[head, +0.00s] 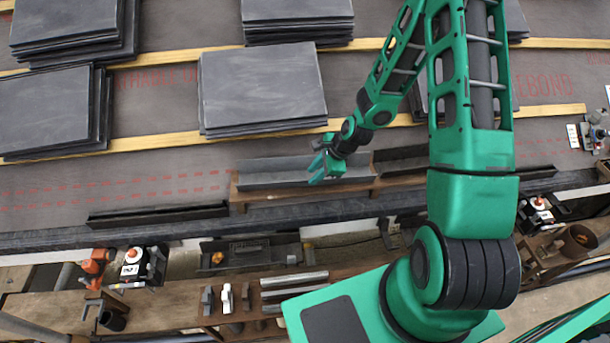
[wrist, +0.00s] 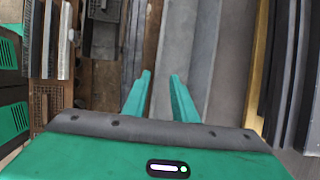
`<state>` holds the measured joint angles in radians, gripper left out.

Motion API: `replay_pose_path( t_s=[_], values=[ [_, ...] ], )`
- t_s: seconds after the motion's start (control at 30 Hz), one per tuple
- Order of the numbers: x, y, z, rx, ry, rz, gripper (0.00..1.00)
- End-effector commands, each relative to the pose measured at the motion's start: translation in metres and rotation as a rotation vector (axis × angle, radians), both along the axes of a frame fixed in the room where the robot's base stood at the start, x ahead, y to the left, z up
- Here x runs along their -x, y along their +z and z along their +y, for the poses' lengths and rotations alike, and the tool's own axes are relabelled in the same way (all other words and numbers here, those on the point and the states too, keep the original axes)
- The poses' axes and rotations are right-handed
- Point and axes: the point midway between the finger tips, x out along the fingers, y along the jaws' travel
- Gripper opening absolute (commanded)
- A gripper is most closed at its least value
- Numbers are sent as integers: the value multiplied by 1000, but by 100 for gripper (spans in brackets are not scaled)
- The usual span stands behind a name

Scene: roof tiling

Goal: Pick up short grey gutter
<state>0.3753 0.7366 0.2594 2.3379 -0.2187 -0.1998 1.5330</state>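A short grey gutter (head: 270,172) lies lengthwise on a brown wooden board (head: 250,199) near the roof's lower edge, in the middle of the head view.
Darker gutters lie to the left (head: 160,215) and right (head: 402,160). Slate stacks (head: 262,85) rest on yellow battens (head: 150,144) up the roof. Below is a wooden bench (head: 180,305) with tools and metal pieces. Bare roof underlay shows at the left.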

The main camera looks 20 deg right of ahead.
Motion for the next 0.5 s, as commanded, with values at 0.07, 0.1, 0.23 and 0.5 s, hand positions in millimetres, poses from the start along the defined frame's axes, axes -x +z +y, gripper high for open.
replay_pose_path(
  t_s=[0.07,0.1,0.23,0.5],
  values=[
    [-1,-3,2,0,1,1,25],
    [-2,-6,4,0,2,2,25],
    [-5,-20,13,-1,2,3,25],
    [-14,-44,23,0,2,2,25]
  ],
)
